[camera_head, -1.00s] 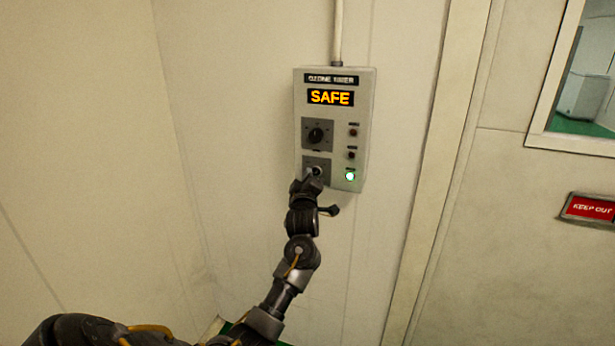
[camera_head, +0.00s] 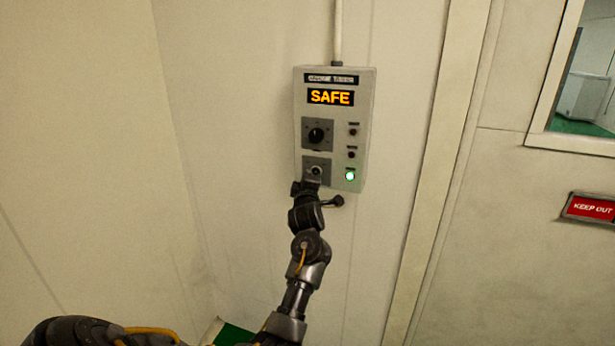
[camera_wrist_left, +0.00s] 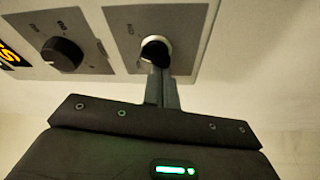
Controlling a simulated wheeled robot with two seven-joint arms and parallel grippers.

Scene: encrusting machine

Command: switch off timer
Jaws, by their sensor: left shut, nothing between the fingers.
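The ozone timer (camera_head: 366,110) is a pale grey box on the wall, with an orange "SAFE" display. It has an upper black dial (camera_head: 317,134) and a lower knob (camera_head: 317,170) on a grey plate. A green lamp (camera_head: 350,175) is lit at its lower right. My left gripper (camera_head: 313,180) is shut at the lower knob. In the left wrist view, the closed fingers (camera_wrist_left: 162,84) reach up to the dark knob with a pale ring (camera_wrist_left: 156,48); whether they touch it I cannot tell. The upper dial also shows there (camera_wrist_left: 62,54). My right gripper is not in view.
A conduit (camera_head: 338,32) runs up the wall from the box. To the right are a door frame, a window (camera_head: 587,80) and a red "KEEP OUT" sign (camera_head: 590,208). The wall left of the box is clear.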

